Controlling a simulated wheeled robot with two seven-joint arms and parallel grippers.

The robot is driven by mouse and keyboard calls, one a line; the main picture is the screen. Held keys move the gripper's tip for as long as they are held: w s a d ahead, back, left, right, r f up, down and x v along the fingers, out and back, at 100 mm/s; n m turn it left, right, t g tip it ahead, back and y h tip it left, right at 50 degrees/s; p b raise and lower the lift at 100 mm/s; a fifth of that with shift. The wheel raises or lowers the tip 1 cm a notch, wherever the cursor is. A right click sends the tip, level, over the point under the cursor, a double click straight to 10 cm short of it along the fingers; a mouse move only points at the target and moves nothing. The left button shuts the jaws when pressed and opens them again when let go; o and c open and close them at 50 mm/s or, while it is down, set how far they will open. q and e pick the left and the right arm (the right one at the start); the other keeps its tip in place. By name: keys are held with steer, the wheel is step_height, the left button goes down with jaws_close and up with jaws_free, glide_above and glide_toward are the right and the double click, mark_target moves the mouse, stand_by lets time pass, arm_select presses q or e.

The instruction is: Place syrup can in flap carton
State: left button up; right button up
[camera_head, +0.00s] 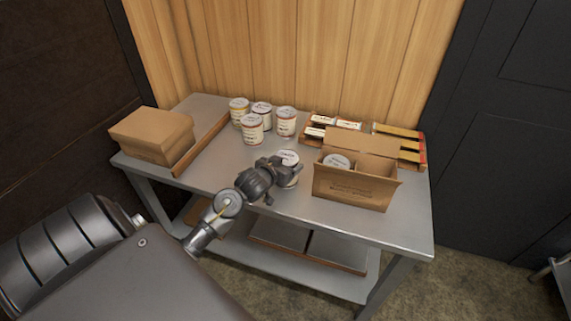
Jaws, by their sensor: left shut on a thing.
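My left gripper (284,172) is shut on a syrup can (289,157), a white can with a printed lid; the fingers hide much of its side. It is just left of the flap carton (352,190), an open brown carton with its back flap raised. Another can (337,161) is inside the carton on its left side. Several more syrup cans (252,128) stand grouped on the table behind my gripper. I cannot tell whether the held can touches the table. My right gripper is not in view.
A closed brown carton (152,135) stands at the left of the metal table (212,165), beside a wooden rail (201,144). Low trays of small packs (334,122) lie behind the flap carton. A wooden wall rises behind. A lower shelf (308,248) holds a flat tray.

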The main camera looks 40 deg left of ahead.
arm_select(q)
steer(key=shift+f, duration=0.15)
steer(key=o, duration=1.3)
steer(key=shift+f, duration=0.1)
steer(key=shift+c, duration=0.2)
steer(key=o, duration=0.3)
